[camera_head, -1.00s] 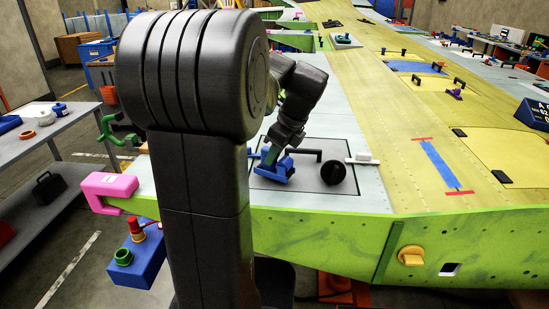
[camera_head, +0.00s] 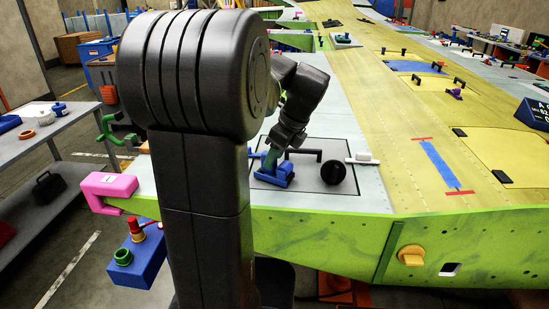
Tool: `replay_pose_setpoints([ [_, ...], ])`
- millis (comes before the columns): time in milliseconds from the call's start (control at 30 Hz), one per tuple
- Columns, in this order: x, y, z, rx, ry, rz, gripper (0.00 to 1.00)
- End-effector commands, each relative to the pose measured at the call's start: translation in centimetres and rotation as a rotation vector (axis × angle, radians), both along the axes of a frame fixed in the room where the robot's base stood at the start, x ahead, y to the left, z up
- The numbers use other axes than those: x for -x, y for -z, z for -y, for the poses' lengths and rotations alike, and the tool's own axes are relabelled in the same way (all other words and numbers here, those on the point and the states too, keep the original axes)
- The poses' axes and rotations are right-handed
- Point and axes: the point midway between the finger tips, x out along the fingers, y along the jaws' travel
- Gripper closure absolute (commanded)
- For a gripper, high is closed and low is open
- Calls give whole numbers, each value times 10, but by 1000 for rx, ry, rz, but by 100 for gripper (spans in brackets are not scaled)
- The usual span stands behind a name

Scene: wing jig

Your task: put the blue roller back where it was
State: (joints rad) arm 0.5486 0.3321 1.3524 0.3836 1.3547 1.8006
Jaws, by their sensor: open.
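A blue object (camera_head: 274,174) that looks like the blue roller rests on the grey square panel (camera_head: 322,186), near its left side. My gripper (camera_head: 276,154) is right above it, pointing down, with its jaws open around or beside the top of the object. I cannot tell whether they touch it. A little green shows between them. My own large dark arm link hides the area to the left.
A black ball-shaped knob (camera_head: 333,173) and a dark handle (camera_head: 304,154) are close on the right. The yellow skin farther right has free room.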

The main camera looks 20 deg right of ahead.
Motion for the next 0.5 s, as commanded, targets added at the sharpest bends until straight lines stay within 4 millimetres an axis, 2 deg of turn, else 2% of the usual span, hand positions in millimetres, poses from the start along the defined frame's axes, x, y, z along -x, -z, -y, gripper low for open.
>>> replay_pose_setpoints([
  [300, 19, -63, 18, 2, 2, 3, 57],
  [500, 28, -91, 26, 0, 2, 2, 57],
])
